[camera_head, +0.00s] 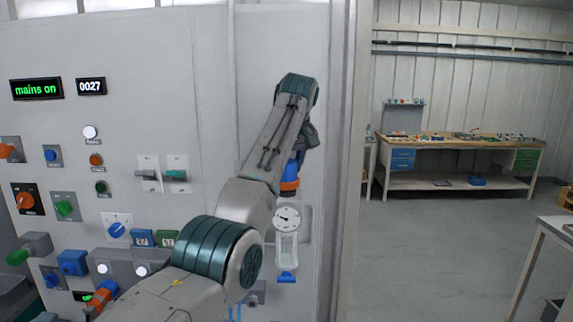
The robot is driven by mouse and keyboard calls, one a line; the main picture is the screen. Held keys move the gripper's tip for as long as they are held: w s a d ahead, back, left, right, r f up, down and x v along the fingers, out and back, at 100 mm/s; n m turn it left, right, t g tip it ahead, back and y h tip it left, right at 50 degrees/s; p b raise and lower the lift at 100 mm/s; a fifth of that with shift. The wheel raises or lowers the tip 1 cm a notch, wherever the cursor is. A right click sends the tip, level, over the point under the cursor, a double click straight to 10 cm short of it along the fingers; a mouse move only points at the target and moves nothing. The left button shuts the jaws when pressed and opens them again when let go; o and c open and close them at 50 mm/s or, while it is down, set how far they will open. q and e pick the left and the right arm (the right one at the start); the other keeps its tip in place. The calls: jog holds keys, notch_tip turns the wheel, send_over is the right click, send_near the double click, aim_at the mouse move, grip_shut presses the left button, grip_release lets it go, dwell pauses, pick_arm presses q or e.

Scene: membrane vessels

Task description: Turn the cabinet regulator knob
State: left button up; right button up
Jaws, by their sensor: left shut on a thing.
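The regulator is on the grey cabinet wall, with a round white dial gauge (287,219), a clear bowl (287,249) and a blue piece at the bottom. Above the gauge is the blue knob (291,168) with an orange ring (289,185) under it. My left arm reaches up across the panel and its wrist bends down at the top. My left gripper (301,158) is shut on the knob from above and behind the wrist; its fingertips are largely hidden. My right gripper is not in view.
The panel left of my arm carries several knobs, switches and lamps, a lit "mains on" sign (36,88) and a "0027" display (91,86). Right of the cabinet edge is open floor (440,250), with a workbench (455,140) at the back and a table at far right.

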pick_arm(q)
jog(key=shift+r+n+g+y, duration=0.1)
jog(key=shift+n+g+y, duration=0.35)
jog(key=shift+n, duration=1.25)
jog(key=shift+y, duration=0.25)
jog(key=o, duration=1)
jog(key=shift+s+r, duration=0.1)
jog(key=shift+s, duration=0.1)
